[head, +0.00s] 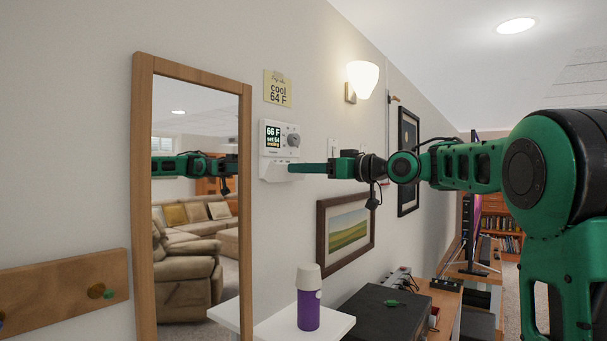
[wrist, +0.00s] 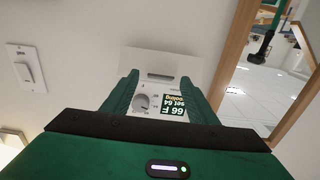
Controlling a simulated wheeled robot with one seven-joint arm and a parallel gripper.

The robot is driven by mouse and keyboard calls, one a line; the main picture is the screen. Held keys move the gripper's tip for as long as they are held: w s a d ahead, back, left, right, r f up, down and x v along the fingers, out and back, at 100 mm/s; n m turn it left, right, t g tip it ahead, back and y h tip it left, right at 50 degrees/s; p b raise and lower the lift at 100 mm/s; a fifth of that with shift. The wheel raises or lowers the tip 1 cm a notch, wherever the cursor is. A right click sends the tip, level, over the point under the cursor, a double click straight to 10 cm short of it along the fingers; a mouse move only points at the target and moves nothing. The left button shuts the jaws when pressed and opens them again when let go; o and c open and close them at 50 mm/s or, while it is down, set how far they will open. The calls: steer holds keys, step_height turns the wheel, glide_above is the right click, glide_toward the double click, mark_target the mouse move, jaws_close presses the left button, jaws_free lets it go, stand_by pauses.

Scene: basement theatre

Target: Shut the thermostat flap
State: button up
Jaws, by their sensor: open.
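The white thermostat (head: 280,137) is on the wall, its dark display reading 66 F and set 64, with a round grey knob beside it. Its white flap (head: 274,171) stands out from the lower edge and looks open. In the wrist view the thermostat (wrist: 147,88) appears upside down, with the flap (wrist: 187,65) beyond it. My gripper (head: 304,168) is open and empty, at about flap height and just right of it. In the wrist view my gripper's fingers (wrist: 160,76) are spread either side of the thermostat. I cannot tell whether a fingertip touches the flap.
A yellow note (head: 278,88) reading cool 64 F is above the thermostat. A wood-framed mirror (head: 144,200) stands close to its left. A framed picture (head: 346,230) hangs below my arm. A purple bottle (head: 308,308) stands on a white shelf (head: 335,326). A light switch (wrist: 27,72) is on the wall.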

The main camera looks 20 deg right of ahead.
steer(key=shift+w+a, duration=0.25)
steer(key=shift+w, duration=0.1)
steer(key=shift+c, duration=0.3)
steer(key=c, duration=1)
steer(key=shift+r, duration=0.15)
steer(key=shift+w+a+r+g+h, duration=0.2)
steer(key=shift+w+r+g+h, duration=0.15)
steer(key=shift+r, duration=0.25)
steer(key=shift+w+a+r+g+h, duration=0.25)
steer(key=shift+w+r+g, duration=0.15)
steer(key=shift+r, duration=0.25)
steer(key=shift+w+a+r+g+h, duration=0.2)
steer(key=shift+w+r+g+h, duration=0.1)
steer(key=shift+r+g, duration=0.25)
steer(key=shift+r, duration=0.1)
steer(key=o, duration=1.1)
steer(key=shift+c, duration=0.2)
